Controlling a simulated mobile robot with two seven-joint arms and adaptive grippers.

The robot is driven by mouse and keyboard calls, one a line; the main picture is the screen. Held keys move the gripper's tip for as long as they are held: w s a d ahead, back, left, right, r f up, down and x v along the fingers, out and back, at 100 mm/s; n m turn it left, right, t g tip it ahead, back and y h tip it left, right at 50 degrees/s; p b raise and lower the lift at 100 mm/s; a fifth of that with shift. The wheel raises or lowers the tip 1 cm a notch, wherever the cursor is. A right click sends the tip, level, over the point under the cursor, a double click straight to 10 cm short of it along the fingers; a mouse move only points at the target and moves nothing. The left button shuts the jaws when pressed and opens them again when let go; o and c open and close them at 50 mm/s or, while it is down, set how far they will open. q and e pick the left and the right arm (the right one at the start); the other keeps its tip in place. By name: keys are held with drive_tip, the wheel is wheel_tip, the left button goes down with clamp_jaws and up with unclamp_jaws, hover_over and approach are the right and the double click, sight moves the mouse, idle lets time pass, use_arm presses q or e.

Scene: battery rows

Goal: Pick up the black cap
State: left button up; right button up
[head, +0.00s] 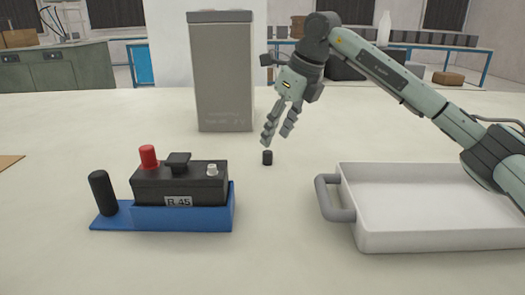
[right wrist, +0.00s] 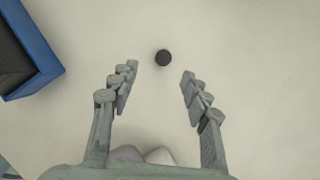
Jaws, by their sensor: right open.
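The black cap (head: 267,157) is a small dark cylinder standing on the pale table, right of the battery in the head view. In the right wrist view the cap (right wrist: 163,57) lies a little beyond the fingertips, roughly midway between them. My right gripper (head: 278,137) points down just above the cap, its fingers apart and empty. Both fingers of the right gripper (right wrist: 160,80) show open in the right wrist view. My left gripper is not in the head view.
A black battery (head: 150,187) with a red cap (head: 148,156) sits in a blue holder (head: 185,217). A black cylinder (head: 102,192) stands on the holder's left end. A white tray (head: 440,240) with a grey handle is at right. A tall grey box (head: 222,75) stands behind.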

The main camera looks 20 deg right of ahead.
sight(269, 153)
drive_tip(key=shift+a+f, duration=0.25)
drive_tip(key=shift+f, duration=0.55)
drive_tip(key=x, duration=0.3)
drive_tip(key=w+x, duration=0.1)
drive_tip(key=x, duration=0.1)
drive_tip(key=shift+d+f, duration=0.1)
drive_tip(key=shift+d, duration=0.1)
drive_tip(key=c, duration=0.8)
